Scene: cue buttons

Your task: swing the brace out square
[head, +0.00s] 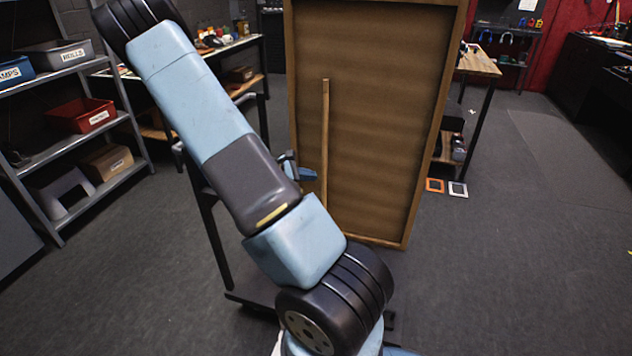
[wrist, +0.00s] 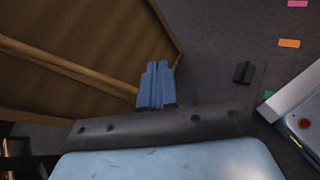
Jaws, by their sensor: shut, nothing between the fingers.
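The brace (head: 325,135) is a narrow upright wooden strip against the back of a tall framed wooden panel (head: 385,110). It appears folded close to the panel, though any gap is hard to judge. In the wrist view the brace (wrist: 70,69) runs slantwise across the panel (wrist: 95,30) toward my gripper. My gripper (wrist: 157,68) has blue fingers, shut together with nothing between them. Their tips are near the brace's end and the panel's edge; I cannot tell whether they touch. In the head view my gripper (head: 308,174) is partly hidden behind my arm, just left of the brace.
Shelves with bins (head: 80,115) stand at the left. A workbench (head: 478,62) stands behind the panel at the right. Orange (head: 435,185) and white (head: 458,189) squares lie on the floor. A small black block (wrist: 243,72) shows in the wrist view. Floor at the right is clear.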

